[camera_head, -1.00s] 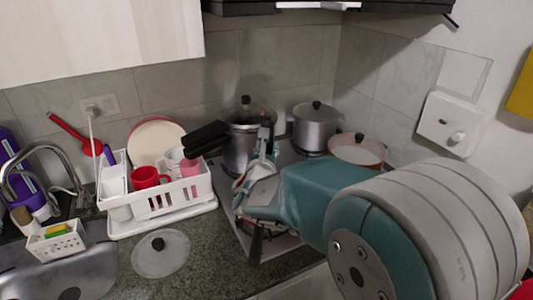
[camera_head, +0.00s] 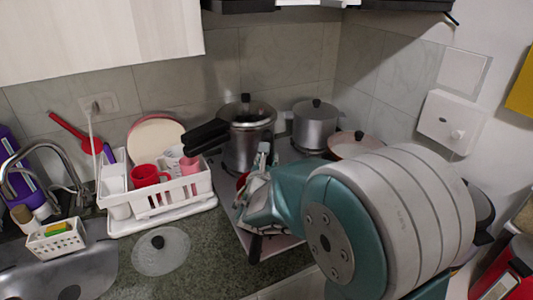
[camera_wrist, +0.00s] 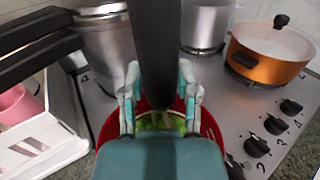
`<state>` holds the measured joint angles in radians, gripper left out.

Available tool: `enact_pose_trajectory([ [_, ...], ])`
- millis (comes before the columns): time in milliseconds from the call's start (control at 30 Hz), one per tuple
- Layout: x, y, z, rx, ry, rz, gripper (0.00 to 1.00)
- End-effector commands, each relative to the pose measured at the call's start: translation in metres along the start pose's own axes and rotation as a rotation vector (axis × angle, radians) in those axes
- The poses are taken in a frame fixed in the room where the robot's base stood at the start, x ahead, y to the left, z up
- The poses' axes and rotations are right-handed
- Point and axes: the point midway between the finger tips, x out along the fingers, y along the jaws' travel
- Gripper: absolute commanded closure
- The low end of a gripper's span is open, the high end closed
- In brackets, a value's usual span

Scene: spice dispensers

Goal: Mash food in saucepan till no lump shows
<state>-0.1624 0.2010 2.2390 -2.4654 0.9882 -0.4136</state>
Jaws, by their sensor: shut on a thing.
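A red saucepan (camera_wrist: 208,122) sits on the stove below my gripper in the wrist view. Green food (camera_wrist: 150,123) shows inside it, mostly hidden by my gripper, so I cannot tell how lumpy it is. My gripper (camera_wrist: 160,100) is shut on a dark upright handle (camera_wrist: 155,45), taken to be the masher's. The masher's head is hidden. In the head view my gripper (camera_head: 262,165) is over the front of the stove, and only a sliver of the saucepan shows beside it.
A pressure cooker (camera_head: 248,140) with a long black handle stands close behind my gripper. A grey pot (camera_head: 315,128) and an orange pan (camera_wrist: 265,58) stand on the back and right burners. A white dish rack (camera_head: 180,195) is to the left. A glass lid (camera_head: 162,255) lies on the counter.

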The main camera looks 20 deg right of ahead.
Motion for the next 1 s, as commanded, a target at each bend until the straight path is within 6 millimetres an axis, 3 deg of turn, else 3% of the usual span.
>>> enact_pose_trajectory([
  [267,0.0,0.0,-0.001,0.001,-0.001,0.0,1.0],
  [700,0.0,0.0,0.039,0.002,-0.002,0.001,1.0],
  [1000,0.0,0.0,0.041,0.0,-0.001,0.0,1.0],
])
